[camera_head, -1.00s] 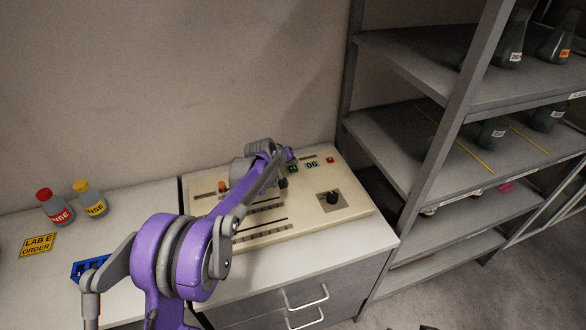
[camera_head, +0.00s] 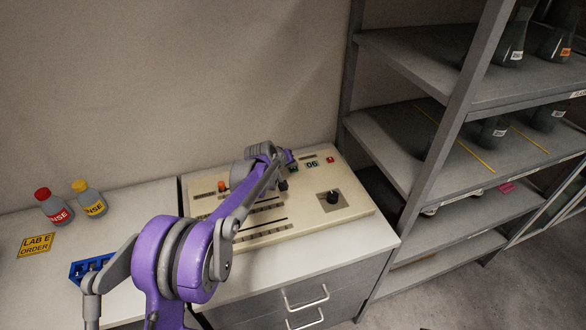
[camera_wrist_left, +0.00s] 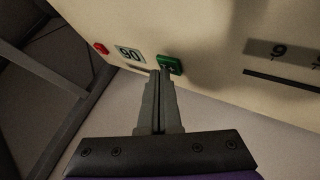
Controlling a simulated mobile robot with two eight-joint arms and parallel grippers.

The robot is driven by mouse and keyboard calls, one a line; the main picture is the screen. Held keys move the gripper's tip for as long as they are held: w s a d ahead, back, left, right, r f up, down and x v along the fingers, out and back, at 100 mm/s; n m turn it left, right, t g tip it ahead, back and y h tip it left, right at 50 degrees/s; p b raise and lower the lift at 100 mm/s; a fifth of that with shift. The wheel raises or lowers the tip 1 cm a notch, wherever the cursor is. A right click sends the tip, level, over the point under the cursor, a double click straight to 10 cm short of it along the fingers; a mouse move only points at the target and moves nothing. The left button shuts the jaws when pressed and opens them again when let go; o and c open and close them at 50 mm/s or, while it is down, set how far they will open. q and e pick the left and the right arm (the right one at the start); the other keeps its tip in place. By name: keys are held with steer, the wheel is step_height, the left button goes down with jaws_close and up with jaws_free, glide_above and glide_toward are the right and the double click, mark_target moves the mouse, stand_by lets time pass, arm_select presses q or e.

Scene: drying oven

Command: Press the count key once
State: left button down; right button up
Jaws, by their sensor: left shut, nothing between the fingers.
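The cream device (camera_head: 345,209) stands on the white counter. Its green key (camera_wrist_left: 169,65) shows in the wrist view, with a light mark I cannot read for certain; in the head view it is mostly behind my arm. A small display (camera_head: 312,164) reads 06; it shows upside down in the wrist view (camera_wrist_left: 130,55). My left gripper (camera_wrist_left: 158,76) is shut and empty. Its fingertips are at the near edge of the green key in the wrist view; I cannot tell whether they touch it. My right gripper is not in view.
A red button (camera_head: 330,160) sits beside the display. A black knob (camera_head: 332,197) is at the device's right. Two rinse bottles (camera_head: 55,207) (camera_head: 90,198), a yellow label (camera_head: 36,245) and a blue holder (camera_head: 90,268) are at left. A grey shelf rack (camera_head: 460,95) stands at right.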

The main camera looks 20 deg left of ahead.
mark_target(292, 170)
arm_select(q)
steer(key=shift+f, duration=0.25)
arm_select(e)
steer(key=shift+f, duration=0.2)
arm_select(q)
steer(key=shift+r, duration=0.15)
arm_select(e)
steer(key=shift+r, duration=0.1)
arm_select(q)
steer(key=shift+r+p, duration=0.35)
steer(key=shift+r, duration=0.45)
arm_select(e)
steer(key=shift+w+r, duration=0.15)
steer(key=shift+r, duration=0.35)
arm_select(q)
steer(key=shift+r+p, duration=1.15)
steer(key=shift+r, duration=1.4)
steer(key=shift+f, duration=0.1)
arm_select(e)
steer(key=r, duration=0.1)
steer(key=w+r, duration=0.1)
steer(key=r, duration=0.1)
